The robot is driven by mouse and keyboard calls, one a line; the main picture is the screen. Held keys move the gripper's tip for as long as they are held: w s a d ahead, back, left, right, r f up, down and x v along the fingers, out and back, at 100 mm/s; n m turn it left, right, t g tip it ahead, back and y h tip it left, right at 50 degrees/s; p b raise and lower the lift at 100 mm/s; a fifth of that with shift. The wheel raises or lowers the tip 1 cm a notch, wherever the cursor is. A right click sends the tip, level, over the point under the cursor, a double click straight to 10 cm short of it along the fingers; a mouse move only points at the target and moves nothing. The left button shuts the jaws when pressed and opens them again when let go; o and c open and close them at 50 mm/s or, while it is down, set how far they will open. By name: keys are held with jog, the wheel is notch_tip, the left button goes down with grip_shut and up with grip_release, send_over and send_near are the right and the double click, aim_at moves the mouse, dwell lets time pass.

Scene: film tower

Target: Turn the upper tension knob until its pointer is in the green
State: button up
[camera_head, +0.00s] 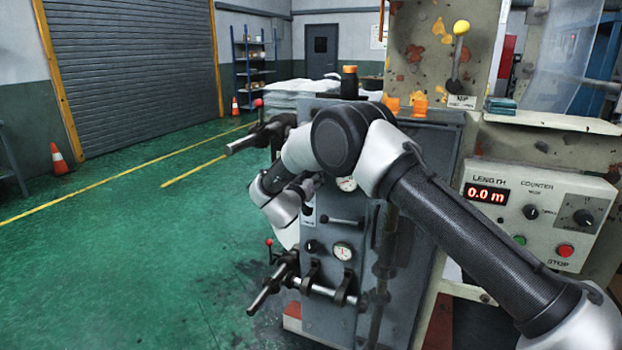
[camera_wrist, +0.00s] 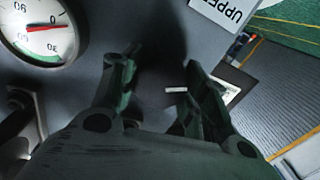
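In the wrist view the round white tension gauge (camera_wrist: 36,32) is at the upper left, cut by the edge. Its red pointer lies toward the right side of the dial, and the green band runs along the lower edge, apart from the pointer. The dark upper knob (camera_wrist: 163,72) sits between the two fingers of my gripper (camera_wrist: 163,62), with a white mark line to its right. The fingers are on either side of it; contact is unclear in shadow. A label reading "UPPER" (camera_wrist: 222,10) is above. In the head view the upper gauge (camera_head: 346,184) is partly hidden by my arm.
Below are a lower gauge (camera_head: 343,251), a lower knob (camera_head: 312,246) and a roller bar (camera_head: 325,291). A counter box (camera_head: 530,215) reading 0.0 m stands right. Traffic cones (camera_head: 59,159) and a shutter (camera_head: 130,70) are far left. The green floor at left is free.

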jog(key=shift+c, duration=1.2)
jog(key=m, duration=0.4)
jog(key=shift+m, duration=0.3)
jog(key=m, duration=0.5)
jog(key=shift+m, duration=0.4)
jog(key=m+h, duration=0.1)
jog(key=m, duration=0.4)
jog(key=shift+f+m, duration=0.1)
jog(key=shift+m, duration=0.3)
jog(key=m, duration=0.5)
jog(key=shift+m+h, duration=0.4)
jog(key=shift+f, duration=0.1)
